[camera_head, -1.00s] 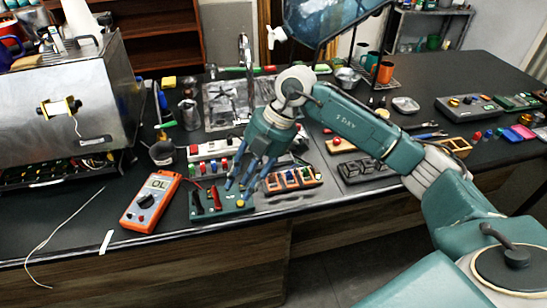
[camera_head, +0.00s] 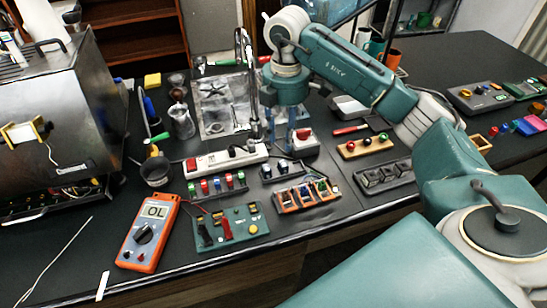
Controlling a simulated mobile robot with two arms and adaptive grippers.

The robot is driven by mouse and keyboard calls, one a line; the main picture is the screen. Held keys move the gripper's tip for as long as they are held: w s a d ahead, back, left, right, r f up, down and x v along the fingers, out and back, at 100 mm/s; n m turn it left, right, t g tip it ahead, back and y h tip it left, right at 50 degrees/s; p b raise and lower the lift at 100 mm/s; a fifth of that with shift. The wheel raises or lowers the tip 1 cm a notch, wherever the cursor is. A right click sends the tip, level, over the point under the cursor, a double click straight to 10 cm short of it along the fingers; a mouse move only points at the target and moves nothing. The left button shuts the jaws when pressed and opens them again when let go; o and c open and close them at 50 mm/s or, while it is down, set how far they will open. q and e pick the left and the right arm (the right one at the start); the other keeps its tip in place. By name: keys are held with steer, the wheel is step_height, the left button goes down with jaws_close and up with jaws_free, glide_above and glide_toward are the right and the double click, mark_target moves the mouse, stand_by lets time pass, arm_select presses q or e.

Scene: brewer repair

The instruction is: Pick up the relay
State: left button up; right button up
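My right gripper (camera_head: 280,138) points down above the back part of the workbench, behind the colored modules. Its two blue fingers are apart, with nothing clearly visible between them. No part is clearly recognizable as the relay. Candidate small parts are two dark blocks (camera_head: 274,170) just below the gripper, a row of colored parts on a rack (camera_head: 216,184), and parts in an orange-framed holder (camera_head: 305,194). A green board (camera_head: 240,238) with red and dark parts lies in front. My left gripper is out of view.
An orange multimeter (camera_head: 147,235) reads "OL" at the front left. A white power strip (camera_head: 222,160) and a box with a red button (camera_head: 304,142) lie near the gripper. A steel brewer (camera_head: 60,120) stands left. A dark socket block (camera_head: 384,177) lies right.

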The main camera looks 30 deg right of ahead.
steer(key=p, duration=0.1)
glide_above(283, 163)
steer(key=f, duration=0.4)
steer(key=shift+s+f, duration=0.4)
steer(key=shift+w+f+p, duration=0.1)
steer(key=shift+f+p, duration=0.2)
steer(key=shift+p, duration=0.2)
steer(key=f, duration=0.1)
steer(key=f+p, duration=0.1)
steer(key=f, duration=0.1)
steer(key=f+p, duration=0.1)
steer(key=shift+w+f, duration=0.25)
steer(key=shift+f, duration=0.2)
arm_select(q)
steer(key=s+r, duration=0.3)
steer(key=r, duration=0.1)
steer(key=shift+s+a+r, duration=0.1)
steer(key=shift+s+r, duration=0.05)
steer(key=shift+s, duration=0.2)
arm_select(e)
jaws_close()
